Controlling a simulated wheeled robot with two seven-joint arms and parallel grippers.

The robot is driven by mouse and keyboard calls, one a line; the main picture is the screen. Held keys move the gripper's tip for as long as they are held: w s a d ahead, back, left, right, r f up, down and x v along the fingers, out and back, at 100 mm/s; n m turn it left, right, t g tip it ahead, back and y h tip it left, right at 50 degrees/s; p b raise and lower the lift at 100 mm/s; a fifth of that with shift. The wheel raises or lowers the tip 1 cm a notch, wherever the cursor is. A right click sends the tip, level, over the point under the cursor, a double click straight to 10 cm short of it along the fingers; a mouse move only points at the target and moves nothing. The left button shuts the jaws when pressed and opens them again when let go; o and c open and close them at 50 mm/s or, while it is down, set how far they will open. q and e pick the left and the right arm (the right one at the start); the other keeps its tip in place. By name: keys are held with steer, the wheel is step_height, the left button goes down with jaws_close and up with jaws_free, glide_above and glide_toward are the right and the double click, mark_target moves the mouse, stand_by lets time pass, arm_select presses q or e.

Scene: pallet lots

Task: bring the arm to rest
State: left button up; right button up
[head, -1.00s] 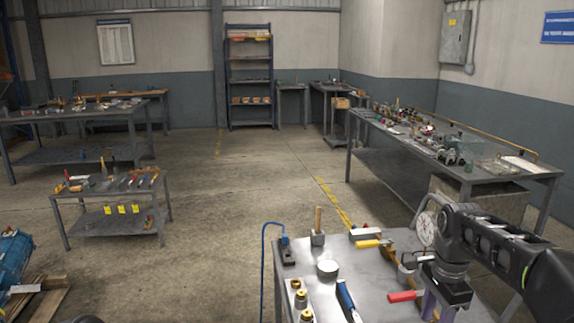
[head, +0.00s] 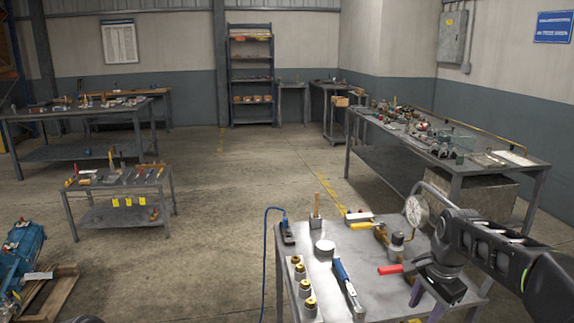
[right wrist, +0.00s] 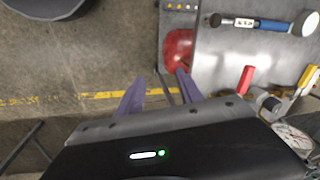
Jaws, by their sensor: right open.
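My right arm (head: 495,252) reaches in from the right over the front right part of the grey metal workbench (head: 375,290). My right gripper (head: 428,305) hangs near the bench's right side with its purple fingers pointing down. In the right wrist view my right gripper (right wrist: 158,92) has its two purple fingers spread apart, with nothing between them. Below them show the concrete floor and the bench's edge. A red-handled tool (head: 392,269) lies just left of the gripper in the head view. My left gripper is not in view.
The bench holds a blue-handled tool (head: 346,283), a round gauge (head: 416,211), a white round piece (head: 324,247) and several brass-topped fittings (head: 300,272). A red rounded thing (right wrist: 178,48) shows near the bench edge in the wrist view. Open floor (head: 225,240) lies left of the bench.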

steer(key=w+a+f+n+t+y, duration=0.1)
steer(key=w+a+f+n+t, duration=0.15)
steer(key=a+f+n, duration=0.45)
steer(key=s+a+f+n+y, duration=0.1)
steer(key=s+a+f, duration=0.25)
steer(key=f, duration=0.45)
steer(key=s+a+f+n+y, duration=0.1)
steer(key=s+a+f+n, duration=0.1)
steer(key=a+f, duration=0.45)
steer(key=s+a+f+g, duration=0.1)
steer(key=s+a+f, duration=0.1)
steer(key=s+f, duration=0.3)
steer(key=s+a+f+n+g, duration=0.1)
steer(key=s+f, duration=0.4)
steer(key=s, duration=0.8)
steer(key=s+a+f+g+y, duration=0.1)
steer(key=s+a+f+g, duration=0.1)
steer(key=s+f, duration=0.3)
steer(key=s+a, duration=0.1)
steer(key=s, duration=0.3)
steer(key=shift+a+f+n, duration=0.15)
steer(key=shift+a+n, duration=0.1)
steer(key=shift+n, duration=0.05)
